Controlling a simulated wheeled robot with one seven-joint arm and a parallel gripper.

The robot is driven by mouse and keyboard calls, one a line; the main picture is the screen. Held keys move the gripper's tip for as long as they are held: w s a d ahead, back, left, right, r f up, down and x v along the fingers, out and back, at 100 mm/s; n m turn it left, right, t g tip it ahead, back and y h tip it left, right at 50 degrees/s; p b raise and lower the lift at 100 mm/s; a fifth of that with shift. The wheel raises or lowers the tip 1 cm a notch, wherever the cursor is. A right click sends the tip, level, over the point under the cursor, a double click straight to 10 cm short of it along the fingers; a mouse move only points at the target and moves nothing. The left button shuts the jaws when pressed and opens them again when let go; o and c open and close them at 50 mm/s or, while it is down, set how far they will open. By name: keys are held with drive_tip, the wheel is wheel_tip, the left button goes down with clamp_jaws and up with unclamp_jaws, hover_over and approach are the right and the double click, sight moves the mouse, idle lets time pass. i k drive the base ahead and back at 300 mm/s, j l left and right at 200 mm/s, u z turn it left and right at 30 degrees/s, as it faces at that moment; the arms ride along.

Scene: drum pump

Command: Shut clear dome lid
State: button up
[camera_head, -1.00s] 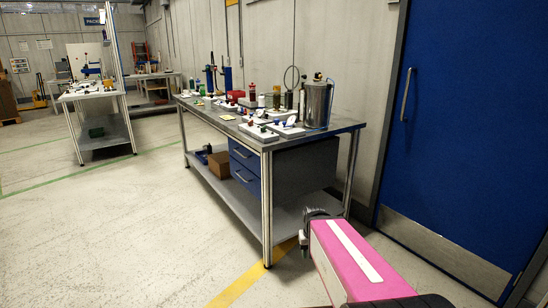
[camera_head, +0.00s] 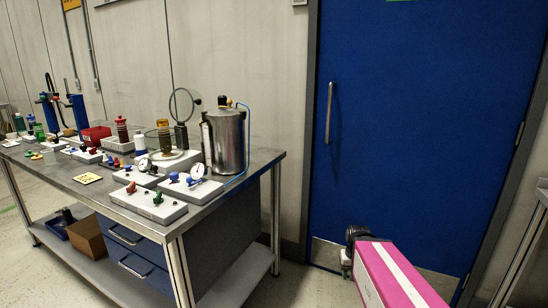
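A round, see-through shape with a dark rim (camera_head: 171,104) stands up at the back of the bench, left of the steel canister. It looks like the clear dome lid in a raised position, but its dome is hard to make out. Below it is a pale round base (camera_head: 178,158) with a ribbed olive-brown part (camera_head: 164,138) standing on it. My gripper (camera_head: 346,263) is at the end of my pink arm, low in front of the blue door. It is well to the right of the bench and apart from the lid. Its fingers are small and partly hidden.
A steel canister (camera_head: 227,142) with a blue hose stands at the bench's right end. White valve blocks (camera_head: 158,207) with coloured knobs and gauges line the front of the metal bench (camera_head: 95,196). A blue door (camera_head: 410,130) is on the right. Another table edge shows far right.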

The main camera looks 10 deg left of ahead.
sight(198, 102)
drive_tip(key=i+l+z, duration=0.15)
drive_tip(key=i, duration=0.45)
drive_tip(key=i+l+u, duration=0.15)
drive_tip(key=u, duration=0.35)
drive_tip(key=i+l+u, duration=0.3)
drive_tip(key=u, duration=0.2)
drive_tip(key=i+l+u, duration=0.2)
drive_tip(key=l+u, duration=0.15)
drive_tip(key=u, duration=0.15)
drive_tip(key=i+l+u, duration=0.1)
drive_tip(key=l+u, duration=0.65)
drive_tip(key=u, duration=0.2)
drive_tip(key=j, duration=0.55)
drive_tip(key=l+u, duration=0.2)
drive_tip(key=j+z, duration=0.2)
drive_tip(key=i+j, duration=0.05)
